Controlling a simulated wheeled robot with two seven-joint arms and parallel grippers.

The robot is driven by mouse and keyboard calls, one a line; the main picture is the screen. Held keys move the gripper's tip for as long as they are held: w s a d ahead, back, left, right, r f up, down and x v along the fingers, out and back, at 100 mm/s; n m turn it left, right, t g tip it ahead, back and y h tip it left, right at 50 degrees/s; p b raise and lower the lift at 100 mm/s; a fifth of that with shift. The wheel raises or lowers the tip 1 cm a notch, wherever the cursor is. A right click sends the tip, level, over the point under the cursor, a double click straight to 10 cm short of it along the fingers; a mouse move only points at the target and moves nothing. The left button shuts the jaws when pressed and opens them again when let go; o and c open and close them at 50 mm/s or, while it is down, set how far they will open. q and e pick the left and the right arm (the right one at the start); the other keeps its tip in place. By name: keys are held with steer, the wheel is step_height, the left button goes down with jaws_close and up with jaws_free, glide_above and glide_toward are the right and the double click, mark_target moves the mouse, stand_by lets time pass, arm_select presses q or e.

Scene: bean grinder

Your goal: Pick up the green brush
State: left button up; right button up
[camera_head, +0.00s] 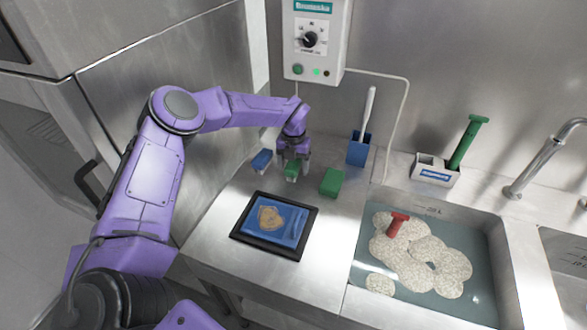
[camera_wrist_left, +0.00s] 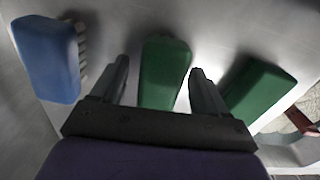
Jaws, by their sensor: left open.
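My left gripper (camera_head: 292,170) is open over a green brush (camera_head: 292,171) on the steel counter. In the left wrist view this green brush (camera_wrist_left: 165,72) lies between the two spread fingers (camera_wrist_left: 160,85), with a gap on each side. A second green brush (camera_head: 332,182) lies just to the right; it also shows outside the right finger in the left wrist view (camera_wrist_left: 258,88). A blue brush (camera_head: 262,161) lies to the left, and its bristles show in the left wrist view (camera_wrist_left: 48,58). My right gripper is not in view.
A black-framed tray (camera_head: 240,236) with a blue packet lies in front. A blue holder (camera_head: 358,152) with a white handle stands behind right. A sink (camera_head: 450,216) with pale round pieces and a red-handled item (camera_head: 397,223) is at right. A white caddy (camera_head: 435,172) holds a green-handled tool.

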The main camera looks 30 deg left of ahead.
arm_select(q)
steer(key=c, duration=1.1)
steer(key=shift+r+p, duration=0.25)
steer(key=shift+p, duration=0.05)
steer(key=shift+w+r, duration=0.1)
steer(key=shift+r, duration=0.25)
step_height(320, 180, up, 9)
steer(key=b, duration=0.2)
steer(key=shift+f+b, duration=0.1)
steer(key=shift+b, duration=0.25)
steer(key=shift+r, duration=0.3)
